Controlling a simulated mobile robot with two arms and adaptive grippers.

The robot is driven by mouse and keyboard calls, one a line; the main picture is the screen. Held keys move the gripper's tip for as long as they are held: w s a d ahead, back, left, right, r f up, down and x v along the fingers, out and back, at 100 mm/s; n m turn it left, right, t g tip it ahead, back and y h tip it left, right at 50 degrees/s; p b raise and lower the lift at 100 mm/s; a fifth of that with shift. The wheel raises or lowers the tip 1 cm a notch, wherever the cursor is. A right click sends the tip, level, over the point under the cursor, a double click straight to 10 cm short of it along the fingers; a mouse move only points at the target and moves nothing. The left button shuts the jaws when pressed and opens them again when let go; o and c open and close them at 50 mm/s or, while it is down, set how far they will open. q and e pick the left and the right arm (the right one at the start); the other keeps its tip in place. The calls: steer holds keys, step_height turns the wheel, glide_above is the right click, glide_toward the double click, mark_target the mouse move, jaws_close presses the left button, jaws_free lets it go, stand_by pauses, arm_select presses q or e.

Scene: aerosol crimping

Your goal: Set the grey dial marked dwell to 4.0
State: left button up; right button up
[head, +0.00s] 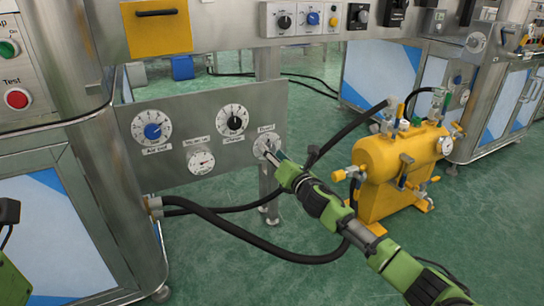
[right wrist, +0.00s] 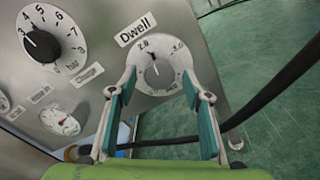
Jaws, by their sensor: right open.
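The dwell dial (right wrist: 160,58) is a white round scale under a "Dwell" label, with a grey knob (right wrist: 158,76) at its middle. A 2.0 shows at its upper left; the number at its upper right is blurred. The knob's dark mark seems to point up and slightly left; I cannot read its exact value. In the head view the dial (head: 266,142) is at the panel's right end. My right gripper (right wrist: 160,84) is open, its two fingers on either side of the knob. I cannot tell whether they touch it.
On the same grey panel (head: 180,108) are a blue-knob dial (head: 152,131), a black-knob charge dial (head: 233,122) and a small gauge (head: 201,162). A black hose (head: 240,247) runs below. A yellow tank (head: 385,170) stands right of my right arm.

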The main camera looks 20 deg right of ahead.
steer(key=shift+w, duration=0.5)
steer(key=c, duration=1.1)
steer(key=shift+r+m, duration=0.1)
steer(key=shift+m, duration=0.2)
